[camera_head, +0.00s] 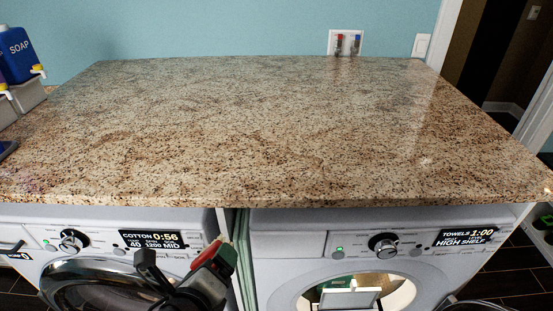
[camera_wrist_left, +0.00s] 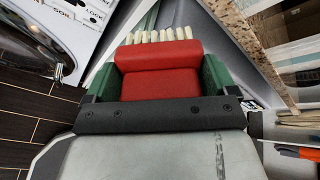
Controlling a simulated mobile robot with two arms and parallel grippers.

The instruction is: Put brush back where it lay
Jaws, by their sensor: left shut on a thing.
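The brush has a red body and a row of cream bristles; it shows best in the left wrist view (camera_wrist_left: 157,75). My left gripper (camera_wrist_left: 158,80) is shut on it, with a green finger against each side and the bristles pointing away from the palm. In the head view, the red brush (camera_head: 208,253) shows small in my left gripper (camera_head: 214,262), in front of the left washer and below the countertop's front edge. My right gripper is not in view.
The granite countertop (camera_head: 290,125) is broad and mostly bare.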

